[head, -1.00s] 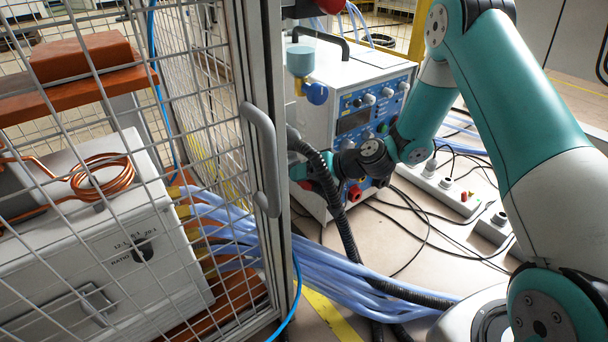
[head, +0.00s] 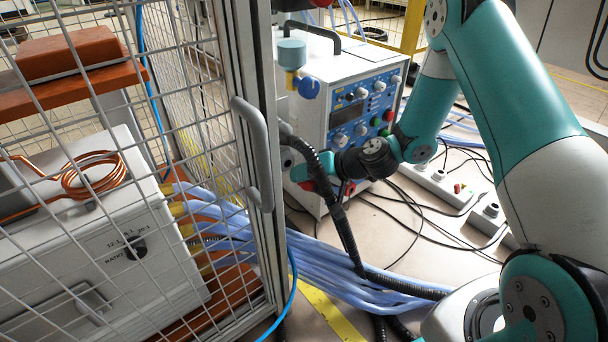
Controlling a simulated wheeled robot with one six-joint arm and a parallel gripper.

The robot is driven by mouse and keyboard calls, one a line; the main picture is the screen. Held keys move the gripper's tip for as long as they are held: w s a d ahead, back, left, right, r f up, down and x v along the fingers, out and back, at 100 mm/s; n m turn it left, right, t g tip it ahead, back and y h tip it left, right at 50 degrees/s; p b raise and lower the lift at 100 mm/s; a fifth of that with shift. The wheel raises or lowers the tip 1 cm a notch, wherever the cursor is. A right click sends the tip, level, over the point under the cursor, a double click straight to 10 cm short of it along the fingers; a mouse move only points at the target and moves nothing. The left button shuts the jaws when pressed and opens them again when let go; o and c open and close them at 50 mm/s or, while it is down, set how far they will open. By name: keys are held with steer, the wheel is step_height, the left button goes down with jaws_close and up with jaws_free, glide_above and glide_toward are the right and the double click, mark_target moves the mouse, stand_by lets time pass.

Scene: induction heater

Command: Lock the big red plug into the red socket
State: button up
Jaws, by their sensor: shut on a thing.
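The big red plug (head: 299,173) shows only as red patches behind and beside a black corrugated hose, at the left end of my arm. My gripper (head: 318,168) is shut on it in front of the lower part of the white and blue power cabinet (head: 362,110). The hose and my wrist hide most of the fingers and plug. A red socket-like part (head: 349,187) shows low on the cabinet front, just below and right of my gripper, partly covered by my wrist. I cannot tell whether the plug touches any socket.
A mesh cage door with a grey handle (head: 259,150) stands close left of my gripper. The black hose (head: 346,235) hangs to the floor beside pale blue cables (head: 330,270). A power strip (head: 435,183) and loose cables lie at right.

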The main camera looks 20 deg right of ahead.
mark_target(315, 190)
steer(key=shift+s+d, duration=0.2)
steer(key=shift+s, duration=0.3)
steer(key=shift+s+d, duration=0.1)
steer(key=shift+s, duration=0.25)
steer(key=shift+s+d+r, duration=0.1)
steer(key=shift+s+d, duration=0.15)
steer(key=shift+s, duration=0.5)
